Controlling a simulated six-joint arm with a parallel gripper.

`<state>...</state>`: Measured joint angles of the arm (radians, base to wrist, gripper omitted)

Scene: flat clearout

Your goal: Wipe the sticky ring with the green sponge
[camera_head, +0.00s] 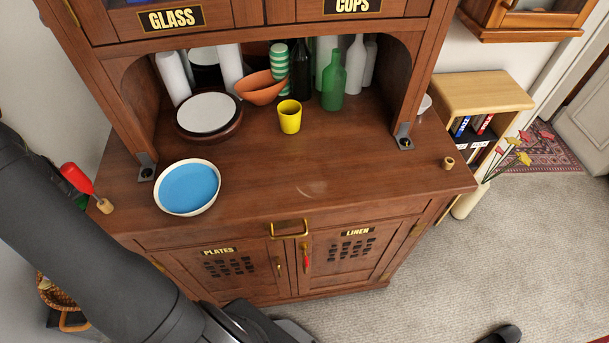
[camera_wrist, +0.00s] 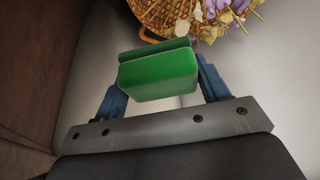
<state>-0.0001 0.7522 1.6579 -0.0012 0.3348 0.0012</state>
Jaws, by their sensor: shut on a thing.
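My gripper (camera_wrist: 157,80) is shut on the green sponge (camera_wrist: 158,78), which sits between its two blue fingers in the wrist view. The sponge is held above the floor, beside the dark wooden side of the cabinet. In the head view the sponge and fingers cannot be made out; only my arm shows at lower left. A faint pale ring mark (camera_head: 312,188) lies on the cabinet's wooden top (camera_head: 360,180), right of the bowl.
A white bowl of blue liquid (camera_head: 187,187) stands at the top's left front. A yellow cup (camera_head: 290,116), plates (camera_head: 207,112), an orange bowl (camera_head: 261,88) and bottles (camera_head: 334,82) stand farther back. A wicker basket (camera_wrist: 180,17) is ahead in the wrist view. The top's front middle is clear.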

